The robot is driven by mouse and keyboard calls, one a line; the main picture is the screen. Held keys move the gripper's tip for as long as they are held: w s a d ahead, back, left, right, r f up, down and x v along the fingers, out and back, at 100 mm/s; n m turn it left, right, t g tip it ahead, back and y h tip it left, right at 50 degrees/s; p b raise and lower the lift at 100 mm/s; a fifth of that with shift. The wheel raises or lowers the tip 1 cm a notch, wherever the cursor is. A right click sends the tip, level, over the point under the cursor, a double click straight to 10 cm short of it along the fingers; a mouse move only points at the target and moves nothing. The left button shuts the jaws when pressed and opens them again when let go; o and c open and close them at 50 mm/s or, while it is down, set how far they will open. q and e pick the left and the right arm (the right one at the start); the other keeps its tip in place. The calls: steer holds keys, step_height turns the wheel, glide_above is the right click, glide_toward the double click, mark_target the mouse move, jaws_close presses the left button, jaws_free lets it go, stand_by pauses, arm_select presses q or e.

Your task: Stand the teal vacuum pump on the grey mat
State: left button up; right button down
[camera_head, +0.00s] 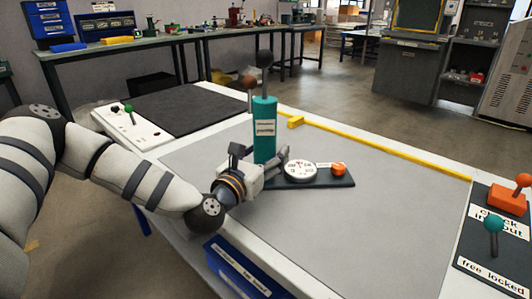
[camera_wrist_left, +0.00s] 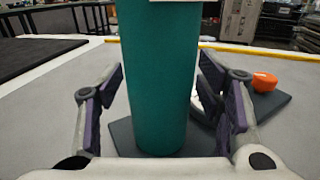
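The teal vacuum pump (camera_head: 265,128) is an upright cylinder with a white label. It stands on a dark base plate (camera_head: 320,182) on the light grey work surface. My left gripper (camera_head: 268,172) is low at the pump, with one finger on each side of it. In the left wrist view the pump (camera_wrist_left: 158,85) fills the space between the spread fingers (camera_wrist_left: 160,90); I see no clear grip on it. A dark grey mat (camera_head: 188,106) lies bare at the back left of the table. My right gripper is out of view.
A round gauge (camera_head: 299,170) and an orange knob (camera_head: 338,169) sit on the plate to the right. Two levers, brown-topped (camera_head: 250,82) and dark-topped (camera_head: 264,59), show by the pump top. A yellow strip (camera_head: 400,150) edges the table. A knob panel (camera_head: 130,128) adjoins the mat.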

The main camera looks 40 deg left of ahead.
arm_select(q)
steer(key=shift+r, duration=0.25)
steer(key=s, duration=0.4)
steer(key=s+d, duration=0.1)
steer(key=s, duration=0.3)
steer(key=s+d, duration=0.1)
steer(key=s, duration=0.3)
steer(key=shift+d+f, duration=0.1)
